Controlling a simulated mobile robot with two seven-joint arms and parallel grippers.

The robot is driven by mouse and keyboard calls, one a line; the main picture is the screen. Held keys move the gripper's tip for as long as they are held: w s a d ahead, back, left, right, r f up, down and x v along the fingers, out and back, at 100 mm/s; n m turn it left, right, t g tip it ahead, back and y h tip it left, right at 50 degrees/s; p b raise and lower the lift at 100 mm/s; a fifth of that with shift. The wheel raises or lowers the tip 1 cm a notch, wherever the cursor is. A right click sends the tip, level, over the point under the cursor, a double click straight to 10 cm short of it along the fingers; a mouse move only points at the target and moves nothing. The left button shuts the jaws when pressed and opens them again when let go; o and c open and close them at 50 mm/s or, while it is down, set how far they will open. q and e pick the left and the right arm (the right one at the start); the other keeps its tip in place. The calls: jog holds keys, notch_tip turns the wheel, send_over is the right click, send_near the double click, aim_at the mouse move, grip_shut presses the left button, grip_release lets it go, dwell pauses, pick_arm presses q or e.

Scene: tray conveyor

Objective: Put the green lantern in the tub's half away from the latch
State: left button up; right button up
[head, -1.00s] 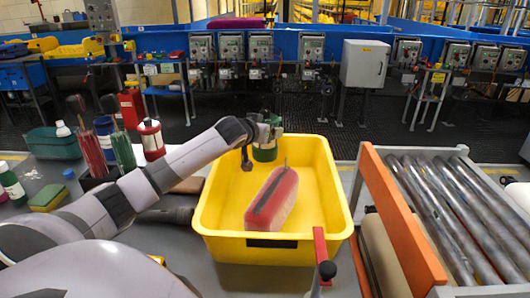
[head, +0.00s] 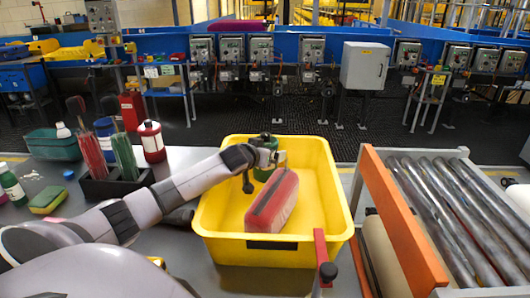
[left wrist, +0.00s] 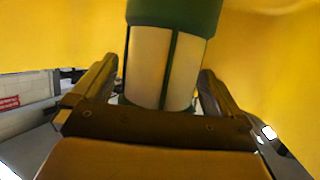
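The green lantern (head: 263,174) has pale panels between green bars and a green cap. It is upright inside the far part of the yellow tub (head: 216,243), behind a red and grey package (head: 272,200). My left gripper (head: 262,157) reaches in from the left, with its fingers on both sides of the lantern, and appears shut on it. In the left wrist view the lantern (left wrist: 163,60) stands between the two fingers (left wrist: 160,95). Whether its base touches the tub floor is hidden. A dark plate, possibly the latch (head: 272,245), is on the tub's near wall. My right gripper is out of view.
A red lever with a black knob (head: 322,255) stands at the tub's near right corner. A roller conveyor (head: 440,210) with an orange rail is to the right. Bottles, a dark caddy and a green bin (head: 52,146) are on the left. The tub's right side is free.

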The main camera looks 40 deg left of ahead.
pick_arm(q)
jog(key=shift+r, duration=0.1)
jog(key=v, duration=1.2)
dwell(0.9)
